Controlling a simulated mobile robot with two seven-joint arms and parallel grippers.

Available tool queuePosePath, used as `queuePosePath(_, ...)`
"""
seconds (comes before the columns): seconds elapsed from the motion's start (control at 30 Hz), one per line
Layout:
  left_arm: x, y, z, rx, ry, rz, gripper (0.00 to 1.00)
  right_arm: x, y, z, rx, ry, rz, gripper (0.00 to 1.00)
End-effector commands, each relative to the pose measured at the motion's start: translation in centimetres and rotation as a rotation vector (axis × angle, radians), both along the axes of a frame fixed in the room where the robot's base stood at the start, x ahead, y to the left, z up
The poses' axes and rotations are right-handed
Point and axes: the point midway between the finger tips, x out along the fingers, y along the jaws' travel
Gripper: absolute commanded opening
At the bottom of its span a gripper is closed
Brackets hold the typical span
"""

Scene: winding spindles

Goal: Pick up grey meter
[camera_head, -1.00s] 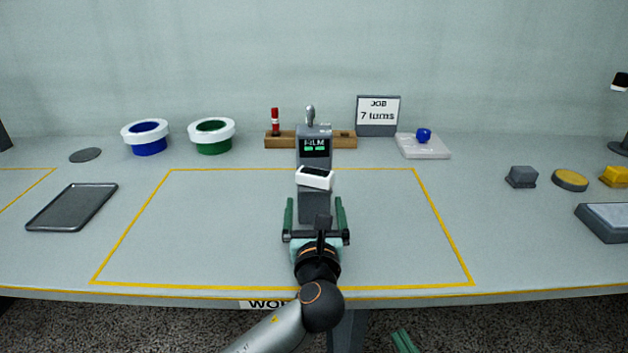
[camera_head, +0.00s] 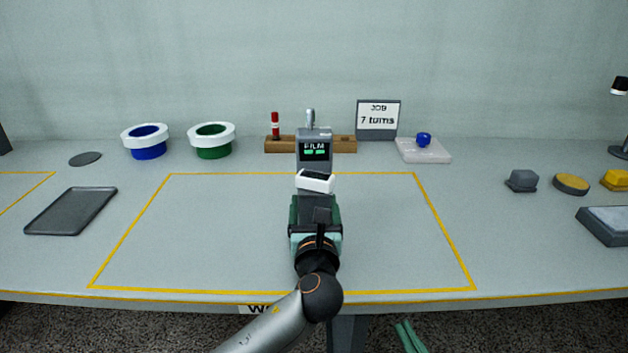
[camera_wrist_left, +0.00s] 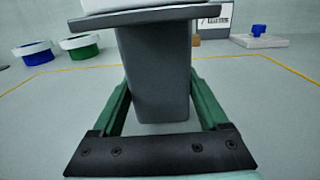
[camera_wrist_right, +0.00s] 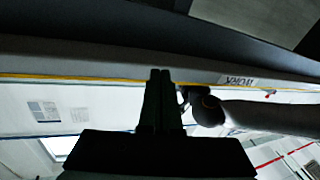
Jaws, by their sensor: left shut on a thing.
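The grey meter (camera_head: 315,150) stands upright in the middle of the yellow-outlined area. It has a dark screen reading FILM, a white box part (camera_head: 315,182) in front and a grey lower body. My left gripper (camera_head: 316,210) is shut on that lower body. In the left wrist view its green fingers lie either side of the grey body (camera_wrist_left: 158,80). My right gripper (camera_head: 409,338) is below the table's front edge, away from the meter. In the right wrist view its fingers (camera_wrist_right: 158,95) are together with nothing between them.
Behind the meter is a wooden rack (camera_head: 283,145) with a red-and-white item, and a job sign (camera_head: 378,118) reading 7 turns. Blue (camera_head: 147,143) and green (camera_head: 212,142) white-rimmed pots and a dark tray (camera_head: 70,212) are at left. Small blocks are at right. The outlined area is otherwise clear.

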Motion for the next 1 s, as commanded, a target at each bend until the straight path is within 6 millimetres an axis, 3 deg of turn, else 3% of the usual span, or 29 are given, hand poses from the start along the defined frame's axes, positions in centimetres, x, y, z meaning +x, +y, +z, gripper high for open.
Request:
queuePosePath(0.07, 0.0, 0.0, 0.0, 0.000, 0.001, 0.000, 0.37, 0.0, 0.0, 0.0, 0.000, 0.001, 0.000, 0.00)
queuePosePath(0.4, 0.0, 0.0, 0.1, 0.000, -0.002, 0.000, 0.00, 0.0, 0.0, 0.0, -0.001, 0.002, 0.000, 0.00)
queuePosePath(0.83, 0.0, 0.0, 0.8, -0.001, -0.003, 0.000, 0.00, 0.1, -0.1, -0.7, -0.002, 0.040, -0.004, 0.00)
queuePosePath(1.0, 0.0, 0.0, 2.0, -0.002, -0.005, 0.000, 0.00, -0.3, -0.2, -4.8, 0.001, 0.198, -0.024, 0.00)
